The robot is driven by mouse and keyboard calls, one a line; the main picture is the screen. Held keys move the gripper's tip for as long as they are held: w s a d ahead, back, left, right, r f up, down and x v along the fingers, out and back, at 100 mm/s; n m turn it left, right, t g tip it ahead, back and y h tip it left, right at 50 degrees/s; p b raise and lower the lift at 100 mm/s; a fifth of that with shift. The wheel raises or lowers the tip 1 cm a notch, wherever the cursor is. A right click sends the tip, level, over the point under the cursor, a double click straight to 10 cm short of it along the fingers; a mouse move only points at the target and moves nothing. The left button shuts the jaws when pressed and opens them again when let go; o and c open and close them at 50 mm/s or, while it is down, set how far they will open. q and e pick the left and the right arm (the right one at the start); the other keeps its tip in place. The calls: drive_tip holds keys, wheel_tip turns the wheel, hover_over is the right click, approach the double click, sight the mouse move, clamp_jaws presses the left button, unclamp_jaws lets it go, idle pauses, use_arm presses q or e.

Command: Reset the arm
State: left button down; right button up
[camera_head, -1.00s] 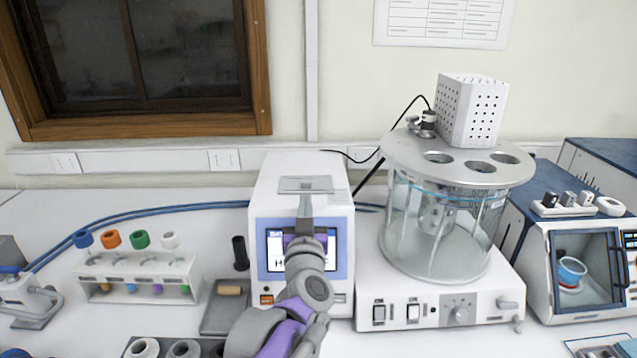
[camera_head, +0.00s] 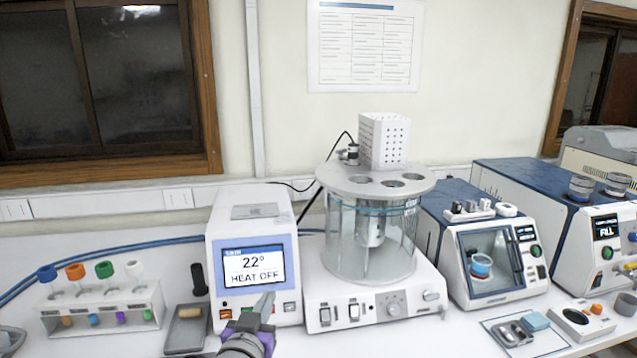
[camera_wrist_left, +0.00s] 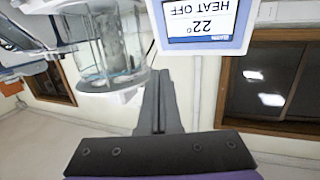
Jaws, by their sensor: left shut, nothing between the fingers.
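My left gripper (camera_head: 262,304) is low in the head view, in front of the white box with a screen (camera_head: 245,262). Its fingers are together and nothing is between them. The screen reads 22° and HEAT OFF. In the left wrist view the shut fingers (camera_wrist_left: 160,95) point toward that box and the glass bath, and the screen (camera_wrist_left: 205,20) appears upside down. The gripper looks apart from the box. My right gripper is not in view.
A glass bath (camera_head: 370,245) stands right of the screen box. A rack (camera_head: 105,308) with several capped tubes is at left, beside a grey tray (camera_head: 187,328). Boxy instruments (camera_head: 490,250) fill the right side. Small items lie on the front right of the bench.

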use_arm(q)
drive_tip(key=s+a+f+g, duration=0.2)
drive_tip(key=s+f+g, duration=0.1)
drive_tip(key=s+f, duration=0.4)
drive_tip(key=s+a+f+n+g+y+p, duration=0.1)
drive_tip(key=s+a+f+g, duration=0.2)
drive_tip(key=s+f, duration=0.4)
drive_tip(key=s+a+f+g+y+p, duration=0.1)
drive_tip(key=s+a+f+g, duration=0.1)
drive_tip(key=s+f+g, duration=0.3)
drive_tip(key=s+f, duration=0.3)
drive_tip(key=s, duration=0.4)
drive_tip(key=shift+s+a, duration=0.15)
drive_tip(key=shift+a, duration=0.15)
